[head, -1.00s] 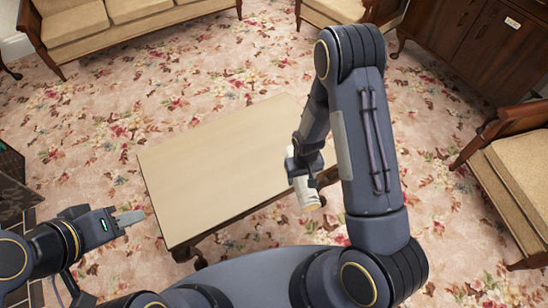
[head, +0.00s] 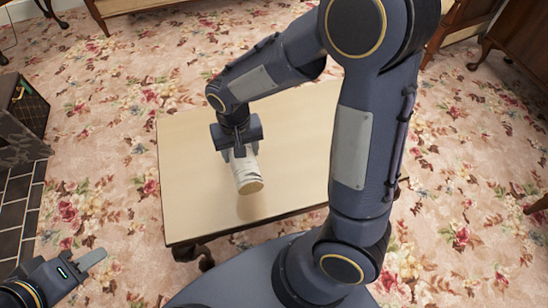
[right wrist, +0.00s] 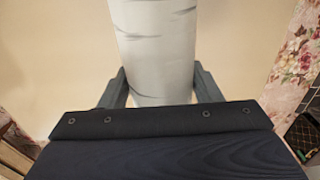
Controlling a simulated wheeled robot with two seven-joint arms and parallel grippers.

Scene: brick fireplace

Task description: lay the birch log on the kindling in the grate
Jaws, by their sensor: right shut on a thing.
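The birch log (head: 246,174) is white with dark marks and a tan cut end. My right gripper (head: 239,153) is shut on it and holds it above the low table. In the right wrist view the log (right wrist: 155,45) runs up from between the two fingers (right wrist: 158,88). The kindling and grate cannot be made out in these frames.
The low wooden table (head: 195,205) has a bare top under the log. A dark mesh-sided piece (head: 30,105) stands at the left edge beside dark floor tiles (head: 18,215). Patterned carpet (head: 110,150) is open between them. A dark cabinet (head: 505,75) is at the upper right.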

